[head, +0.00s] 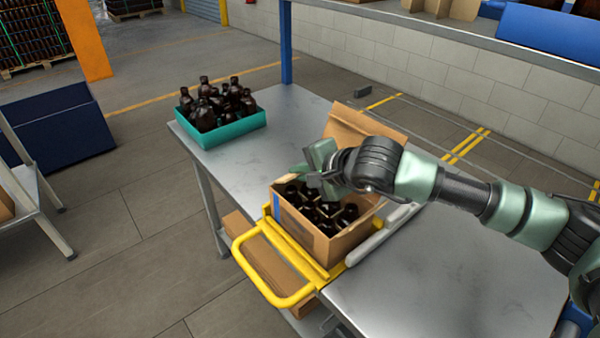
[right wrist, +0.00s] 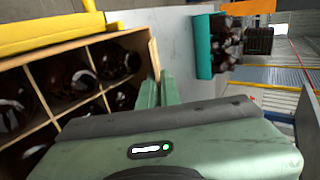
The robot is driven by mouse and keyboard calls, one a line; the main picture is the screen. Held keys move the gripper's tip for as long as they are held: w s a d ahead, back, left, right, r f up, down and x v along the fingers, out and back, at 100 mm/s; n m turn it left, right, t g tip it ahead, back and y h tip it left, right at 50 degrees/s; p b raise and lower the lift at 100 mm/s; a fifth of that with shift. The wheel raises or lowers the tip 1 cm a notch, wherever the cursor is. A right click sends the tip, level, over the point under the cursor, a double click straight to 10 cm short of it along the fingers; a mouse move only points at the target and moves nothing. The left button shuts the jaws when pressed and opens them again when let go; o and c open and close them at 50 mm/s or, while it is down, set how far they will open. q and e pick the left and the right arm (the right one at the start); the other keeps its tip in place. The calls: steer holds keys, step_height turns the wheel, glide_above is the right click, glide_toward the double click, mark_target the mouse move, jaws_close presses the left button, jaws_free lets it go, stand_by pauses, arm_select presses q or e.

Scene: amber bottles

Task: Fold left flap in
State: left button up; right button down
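An open cardboard box (head: 310,232) stands on the metal table, with dark amber bottles (head: 325,210) in its divided cells. Its far right flap (head: 362,126) stands up and leans outward. A narrow tan flap (head: 287,187) shows at the box's left side, partly hidden by my right gripper (head: 305,172). In the right wrist view, my right gripper's fingers (right wrist: 158,90) are close together beside the thin edge of a cardboard panel (right wrist: 154,56). I cannot tell whether they touch it. The bottles (right wrist: 68,75) show to the left. My left gripper is out of view.
A yellow tubular frame (head: 245,270) surrounds the box's near left side. A teal crate (head: 236,131) of bottles stands at the table's far left end. The metal table (head: 265,160) is bare between crate and box. A shelf overhangs at upper right.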

steer(key=c, duration=1.6)
jaws_free()
steer(key=shift+s+d+r, duration=0.25)
steer(key=shift+s+r, duration=0.05)
steer(key=shift+s, duration=0.05)
steer(key=b+v, duration=0.1)
steer(key=v, duration=0.5)
steer(key=shift+s+d+r+b, duration=0.15)
steer(key=shift+s+r+b, duration=0.1)
steer(key=shift+b, duration=0.05)
steer(key=shift+c, duration=0.5)
